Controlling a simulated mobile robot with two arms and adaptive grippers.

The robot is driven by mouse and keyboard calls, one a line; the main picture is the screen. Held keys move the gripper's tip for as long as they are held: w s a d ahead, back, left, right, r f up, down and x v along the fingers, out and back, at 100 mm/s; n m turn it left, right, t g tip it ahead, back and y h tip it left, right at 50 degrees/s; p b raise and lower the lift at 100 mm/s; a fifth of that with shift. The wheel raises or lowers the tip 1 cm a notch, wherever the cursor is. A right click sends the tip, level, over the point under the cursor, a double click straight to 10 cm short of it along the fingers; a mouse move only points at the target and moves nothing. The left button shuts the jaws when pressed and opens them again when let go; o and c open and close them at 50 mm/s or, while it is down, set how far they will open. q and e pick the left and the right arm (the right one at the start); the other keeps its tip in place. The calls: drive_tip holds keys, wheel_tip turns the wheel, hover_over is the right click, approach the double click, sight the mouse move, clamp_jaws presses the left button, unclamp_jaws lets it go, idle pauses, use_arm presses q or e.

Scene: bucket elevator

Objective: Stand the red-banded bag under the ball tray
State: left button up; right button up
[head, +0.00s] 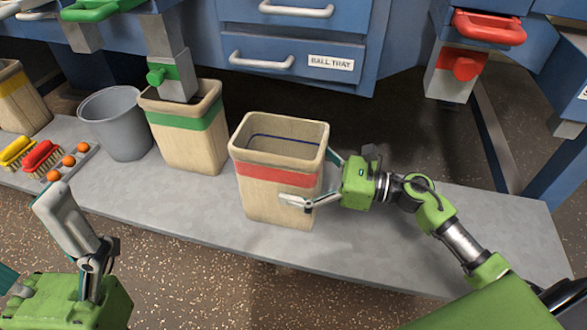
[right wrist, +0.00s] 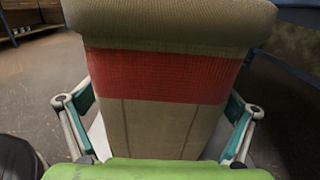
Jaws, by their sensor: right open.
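The red-banded bag (head: 282,175) is a tan open-topped bag standing upright on the grey bench (head: 400,235), below and in front of the drawer labelled BALL TRAY (head: 275,67). My right gripper (head: 309,184) reaches it from the right. It is open, with one finger along the near side and the other partly hidden behind the bag. In the right wrist view the bag (right wrist: 155,75) fills the space between the spread fingers, below the red band. My left gripper (head: 68,220) is at the lower left, seen side-on, away from the bag; its opening cannot be made out.
A green-banded bag (head: 190,145) stands under the green-knobbed spout (head: 172,75). A grey bucket (head: 115,125), brushes (head: 42,158) and orange balls (head: 55,175) are further left. A red-knobbed spout (head: 458,68) hangs at the right. The bench right of my right gripper is bare.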

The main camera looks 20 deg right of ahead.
drive_tip(key=p+v, duration=0.2)
drive_tip(key=v, duration=1)
